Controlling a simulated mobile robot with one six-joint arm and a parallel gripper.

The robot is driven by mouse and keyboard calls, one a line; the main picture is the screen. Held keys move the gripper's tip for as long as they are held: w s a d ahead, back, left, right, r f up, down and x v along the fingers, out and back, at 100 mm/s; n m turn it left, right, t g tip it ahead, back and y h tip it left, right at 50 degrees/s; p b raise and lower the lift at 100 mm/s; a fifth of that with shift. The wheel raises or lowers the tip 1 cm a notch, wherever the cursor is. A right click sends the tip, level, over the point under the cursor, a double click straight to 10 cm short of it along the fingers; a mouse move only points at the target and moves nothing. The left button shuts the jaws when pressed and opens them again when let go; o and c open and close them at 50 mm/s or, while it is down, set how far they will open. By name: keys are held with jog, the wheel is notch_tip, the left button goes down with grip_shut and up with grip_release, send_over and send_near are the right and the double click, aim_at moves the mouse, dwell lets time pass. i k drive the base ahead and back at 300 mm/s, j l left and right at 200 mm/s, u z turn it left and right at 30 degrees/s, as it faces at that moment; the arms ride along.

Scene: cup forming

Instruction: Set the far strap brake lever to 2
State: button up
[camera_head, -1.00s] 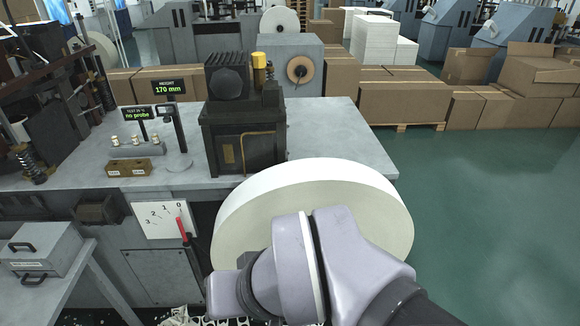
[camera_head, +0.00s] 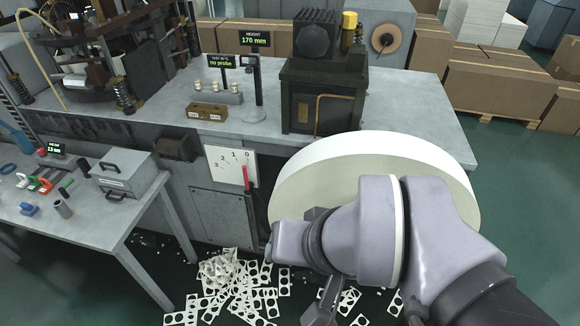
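The strap brake lever (camera_head: 247,180) has a red handle and stands nearly upright in front of a white dial plate (camera_head: 225,170) marked 3, 2, 1, 0. Its tip is just under the 0, at the plate's right side. The plate is on the front of the grey machine bench. My arm covers the area right of the lever. Part of my gripper (camera_head: 325,302) shows as dark metal below the wrist, lower right of the lever and apart from it in the picture. Its fingertips are not clearly visible, so its opening cannot be told.
A large white paper roll (camera_head: 330,160) stands right of the lever, partly behind my arm. White punched scrap (camera_head: 230,285) lies on the floor below. A side table (camera_head: 100,225) with a grey box (camera_head: 125,170) and small tools is at left. Green floor is free at right.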

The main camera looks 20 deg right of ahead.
aim_at(249, 186)
jog(key=i+l, duration=0.1)
jog(key=i, duration=0.4)
jog(key=i+u, duration=0.15)
jog(key=i, duration=0.35)
